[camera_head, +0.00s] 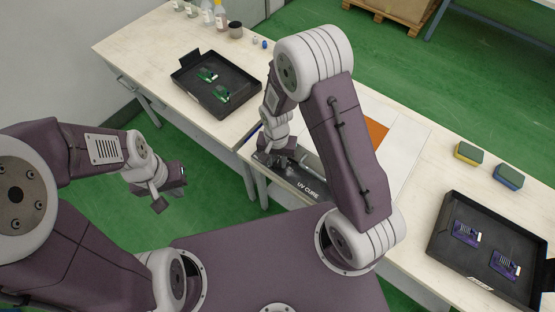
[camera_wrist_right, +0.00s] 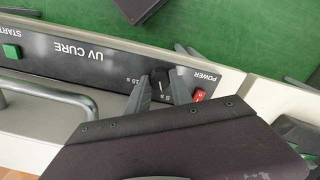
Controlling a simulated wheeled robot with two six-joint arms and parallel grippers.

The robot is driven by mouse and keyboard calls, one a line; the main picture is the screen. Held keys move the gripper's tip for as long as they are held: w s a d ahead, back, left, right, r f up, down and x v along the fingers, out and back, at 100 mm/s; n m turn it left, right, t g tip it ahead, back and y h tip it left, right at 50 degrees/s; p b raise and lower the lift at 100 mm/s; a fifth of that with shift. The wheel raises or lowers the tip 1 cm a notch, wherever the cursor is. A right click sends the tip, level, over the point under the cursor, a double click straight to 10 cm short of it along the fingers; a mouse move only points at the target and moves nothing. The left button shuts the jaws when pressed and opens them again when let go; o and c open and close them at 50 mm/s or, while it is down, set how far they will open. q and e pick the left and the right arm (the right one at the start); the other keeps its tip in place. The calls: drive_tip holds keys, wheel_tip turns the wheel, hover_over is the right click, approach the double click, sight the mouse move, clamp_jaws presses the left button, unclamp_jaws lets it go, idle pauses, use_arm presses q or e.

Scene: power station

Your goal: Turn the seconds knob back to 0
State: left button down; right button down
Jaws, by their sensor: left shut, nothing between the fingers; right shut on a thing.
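The UV cure box shows its black front panel (camera_wrist_right: 75,62), with white "UV CURE" lettering, in the right wrist view. The dark seconds knob (camera_wrist_right: 160,79) sits near the panel's power end, with "15 s" and "5 s" marks beside it. My right gripper (camera_wrist_right: 161,87) is shut on the knob, a finger on either side; the fingers partly hide it and its pointer is unclear. In the head view the right gripper (camera_head: 278,160) is at the UV CURE panel (camera_head: 308,188). My left gripper (camera_head: 172,190) is shut and empty over the green floor, away from the box.
A red power switch (camera_wrist_right: 199,95) is close beside the right fingers. A green START button (camera_wrist_right: 12,51) and a grey handle (camera_wrist_right: 45,92) are further left. Black trays with boards stand on the tables at left (camera_head: 233,98) and right (camera_head: 450,258). Two sponges (camera_head: 468,153) lie at right.

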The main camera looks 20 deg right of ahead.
sight(277, 163)
drive_tip(key=n+p, duration=0.1)
drive_tip(key=n, duration=0.2)
drive_tip(key=shift+r+n, duration=0.1)
drive_tip(key=shift+n, duration=0.2)
drive_tip(key=shift+n+p, duration=0.65)
drive_tip(key=shift+n, duration=1.25)
drive_tip(key=c, duration=1.1)
unclamp_jaws()
drive_tip(key=shift+c, duration=0.2)
wheel_tip(277, 163, up, 9)
drive_tip(key=shift+a, duration=0.1)
